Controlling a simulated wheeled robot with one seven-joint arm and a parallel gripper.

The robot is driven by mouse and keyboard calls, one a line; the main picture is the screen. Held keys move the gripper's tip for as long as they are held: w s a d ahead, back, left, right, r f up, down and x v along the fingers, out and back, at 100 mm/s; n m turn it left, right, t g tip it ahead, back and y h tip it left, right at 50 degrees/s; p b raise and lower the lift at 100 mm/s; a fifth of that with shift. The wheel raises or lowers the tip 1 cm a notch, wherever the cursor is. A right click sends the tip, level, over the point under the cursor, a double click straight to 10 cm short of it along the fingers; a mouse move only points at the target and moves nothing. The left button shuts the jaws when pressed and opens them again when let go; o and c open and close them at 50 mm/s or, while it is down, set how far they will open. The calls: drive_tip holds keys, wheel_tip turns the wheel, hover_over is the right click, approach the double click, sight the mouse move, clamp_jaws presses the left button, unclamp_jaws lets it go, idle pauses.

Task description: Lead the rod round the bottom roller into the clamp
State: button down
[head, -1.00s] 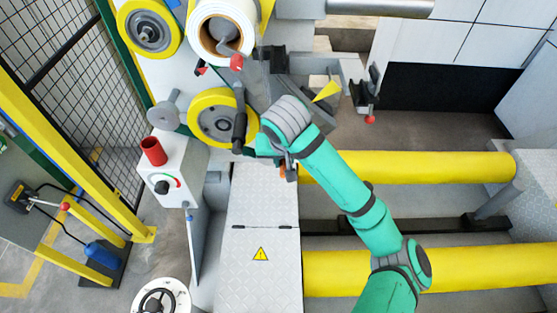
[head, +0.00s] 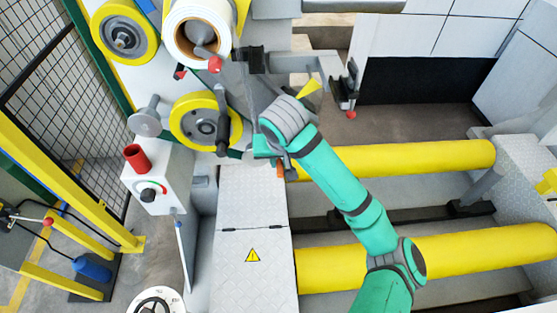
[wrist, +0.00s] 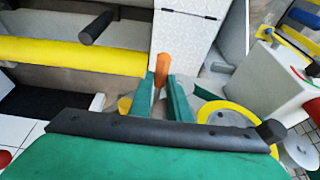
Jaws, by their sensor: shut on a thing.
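My gripper (wrist: 167,84) is shut on an orange piece (wrist: 162,68), which sticks out past its two green fingers in the wrist view. It appears to be the rod's end; a small orange bit (head: 280,171) also shows below my gripper (head: 268,150) in the head view. The rest of the rod is not clear. The bottom roller (head: 188,126), a yellow-rimmed wheel, is left of my gripper and apart from it in the head view; it also shows at right in the wrist view (wrist: 205,113). A clamp-like arm with a red knob (head: 351,92) is up and right; I cannot tell whether it is the clamp.
A grey control box (head: 160,182) with a red cylinder stands left of the plated walkway (head: 250,205). Thick yellow bars (head: 430,156) run to the right. Another yellow wheel (head: 100,25) and a white coil (head: 182,35) are above. A mesh fence (head: 45,100) is at left.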

drive_tip(key=shift+d+r, duration=0.4)
drive_tip(key=shift+r, duration=0.4)
drive_tip(key=shift+d+r, duration=0.45)
drive_tip(key=shift+r, duration=0.35)
drive_tip(key=shift+d+r, duration=0.4)
drive_tip(key=shift+r, duration=0.4)
drive_tip(key=shift+d, duration=0.2)
